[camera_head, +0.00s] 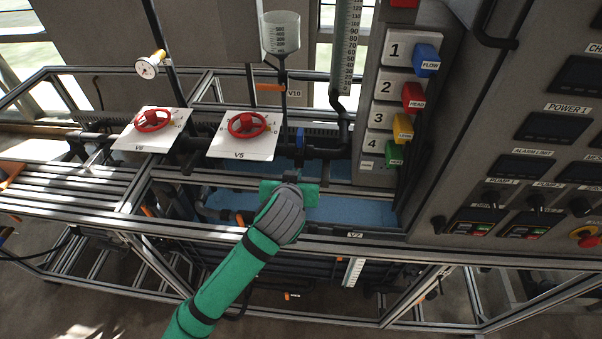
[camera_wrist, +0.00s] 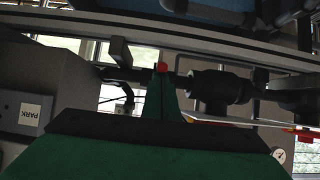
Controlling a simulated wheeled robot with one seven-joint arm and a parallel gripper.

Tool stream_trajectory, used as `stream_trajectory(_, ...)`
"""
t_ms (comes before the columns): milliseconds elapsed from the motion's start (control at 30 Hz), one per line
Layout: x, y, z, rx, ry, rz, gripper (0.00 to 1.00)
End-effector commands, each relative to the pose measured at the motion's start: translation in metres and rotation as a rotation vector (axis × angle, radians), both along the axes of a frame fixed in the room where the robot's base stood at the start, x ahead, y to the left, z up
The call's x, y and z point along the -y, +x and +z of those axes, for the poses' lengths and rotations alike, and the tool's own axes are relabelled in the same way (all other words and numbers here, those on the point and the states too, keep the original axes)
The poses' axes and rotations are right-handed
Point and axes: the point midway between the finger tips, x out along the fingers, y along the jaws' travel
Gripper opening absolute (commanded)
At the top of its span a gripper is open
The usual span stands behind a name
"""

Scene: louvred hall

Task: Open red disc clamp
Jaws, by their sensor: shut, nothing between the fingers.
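Two red disc-shaped handwheels sit on white plates in the head view: one on the plate marked V5 (camera_head: 247,125) and one on the plate to its left (camera_head: 153,120). I cannot tell which red part is the clamp. My gripper (camera_head: 290,187) is right of and nearer than the V5 plate, apart from both wheels, over the blue tank. In the wrist view my green fingers (camera_wrist: 165,95) are together and empty. A small red part (camera_wrist: 162,69) shows at their tips; whether they touch it is unclear. A red-rimmed part (camera_wrist: 304,136) shows at the right edge.
A metal frame rail (camera_head: 330,243) runs in front. The blue tank (camera_head: 350,210) lies behind it. Dark pipes and a fitting (camera_wrist: 220,88) lie near my fingertips. A numbered panel (camera_head: 398,90) and a grey control cabinet (camera_head: 480,150) stand right. A gauge (camera_head: 147,68) is at left.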

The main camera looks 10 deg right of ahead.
Motion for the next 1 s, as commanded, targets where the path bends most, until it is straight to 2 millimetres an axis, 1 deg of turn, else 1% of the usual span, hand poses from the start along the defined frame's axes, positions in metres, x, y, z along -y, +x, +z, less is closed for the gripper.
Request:
stream_trajectory(67,-0.002,0.0,-0.004,0.03,-0.016,0.005,0.0)
stream_trajectory(300,-0.005,0.003,-0.009,0.029,-0.011,0.007,0.0)
stream_trajectory(1000,-0.008,0.004,-0.017,0.018,-0.007,0.01,0.0)
